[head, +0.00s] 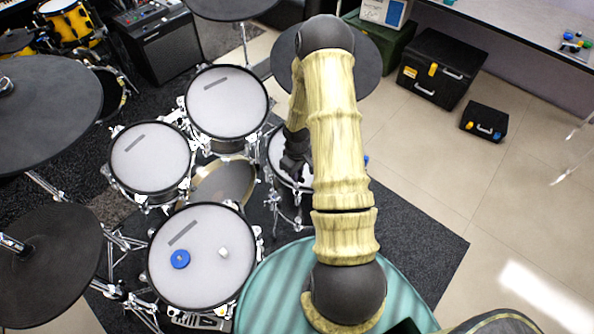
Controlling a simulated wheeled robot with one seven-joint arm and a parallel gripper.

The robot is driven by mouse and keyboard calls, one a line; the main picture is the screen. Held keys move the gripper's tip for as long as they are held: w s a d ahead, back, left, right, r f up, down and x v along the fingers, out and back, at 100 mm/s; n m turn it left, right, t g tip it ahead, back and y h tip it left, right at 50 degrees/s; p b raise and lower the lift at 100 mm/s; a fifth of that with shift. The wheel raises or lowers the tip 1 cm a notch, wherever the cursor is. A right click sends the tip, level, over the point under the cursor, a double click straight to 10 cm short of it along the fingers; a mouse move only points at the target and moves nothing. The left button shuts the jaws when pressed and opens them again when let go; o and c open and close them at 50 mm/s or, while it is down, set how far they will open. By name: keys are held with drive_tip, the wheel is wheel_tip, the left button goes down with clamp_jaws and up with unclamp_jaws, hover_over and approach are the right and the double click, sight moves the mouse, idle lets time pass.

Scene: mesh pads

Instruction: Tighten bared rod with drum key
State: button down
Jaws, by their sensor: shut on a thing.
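I cannot pick out the drum key or the bared rod. Whether the held thing touches a rod at the rim cannot be told. The front mesh pad (205,285) carries a blue ring-shaped piece (180,259) and a small white piece (224,252).
Two more mesh pads (227,103) (150,160) stand to the left, with dark cymbal pads (45,110) around them. Black cases (440,68) stand on the tiled floor at right, which is largely clear.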

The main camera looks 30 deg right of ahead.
sight(297, 192)
drive_tip(key=shift+f+b, duration=1.15)
drive_tip(key=shift+f, duration=0.85)
drive_tip(key=shift+f, duration=0.1)
